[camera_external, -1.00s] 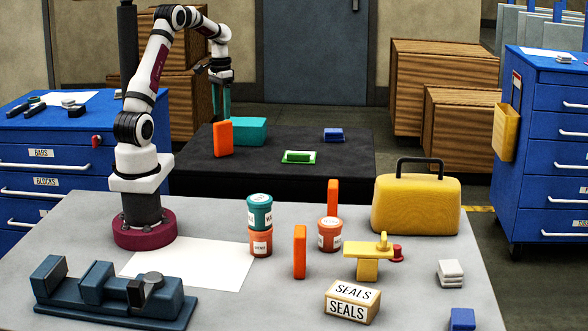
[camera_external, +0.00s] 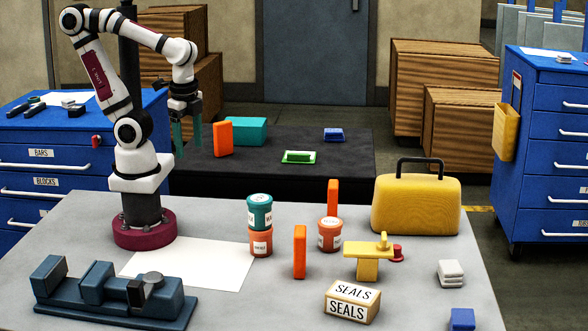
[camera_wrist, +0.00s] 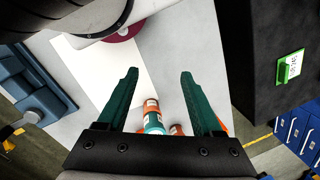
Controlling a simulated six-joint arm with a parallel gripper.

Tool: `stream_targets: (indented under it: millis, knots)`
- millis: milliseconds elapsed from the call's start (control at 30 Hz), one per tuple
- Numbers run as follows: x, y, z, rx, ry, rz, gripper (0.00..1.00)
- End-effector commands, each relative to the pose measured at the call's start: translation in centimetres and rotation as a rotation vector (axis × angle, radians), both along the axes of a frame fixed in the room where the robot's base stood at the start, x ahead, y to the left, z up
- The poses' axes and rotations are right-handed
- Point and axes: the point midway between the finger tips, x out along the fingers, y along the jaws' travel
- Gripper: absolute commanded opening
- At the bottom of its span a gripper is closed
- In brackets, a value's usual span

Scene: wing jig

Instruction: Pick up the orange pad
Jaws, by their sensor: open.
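Three upright orange slabs show in the external view; I cannot tell which one is the orange pad. One orange slab (camera_external: 222,138) stands on the black table, just right of my gripper. Another orange slab (camera_external: 300,252) stands on the grey table, right of the stacked cans. A third orange slab (camera_external: 333,197) stands farther back, partly hidden by a single can. My gripper (camera_external: 188,150) is open and empty, with teal fingers pointing down, apart from the slabs. In the wrist view the open fingers (camera_wrist: 158,75) have grey tabletop and cans beyond them.
A teal block (camera_external: 246,131), a green labelled piece (camera_external: 299,157) and a blue block (camera_external: 333,135) sit on the black table (camera_external: 340,182). The grey table holds stacked cans (camera_external: 260,212), a yellow case (camera_external: 416,204), a SEALS box (camera_external: 352,301) and a dark vise (camera_external: 115,297).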

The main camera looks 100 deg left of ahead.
Motion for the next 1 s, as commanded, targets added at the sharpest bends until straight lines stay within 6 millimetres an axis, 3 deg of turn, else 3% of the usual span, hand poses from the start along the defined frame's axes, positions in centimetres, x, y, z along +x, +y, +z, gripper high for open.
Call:
stream_targets:
  millis: [233,333,467,533,700,833,933,1000]
  knots:
    - [0.3,-0.2,0.1,-0.014,0.011,0.029,0.68]
    - [1.9,-1.6,0.3,-0.102,0.086,0.224,0.68]
    - [7.9,-4.4,-0.2,-0.310,0.285,0.723,0.68]
    - [12.2,-5.2,-1.3,-0.425,0.421,1.014,0.68]
    - [22.4,-3.7,-6.1,-0.673,0.775,1.623,0.68]
    - [26.2,-1.9,-8.9,-0.780,0.949,1.849,0.68]
    - [27.4,-1.2,-10.0,-0.819,1.017,1.925,0.68]
    - [27.7,-1.9,-10.5,-0.826,1.033,1.941,0.68]
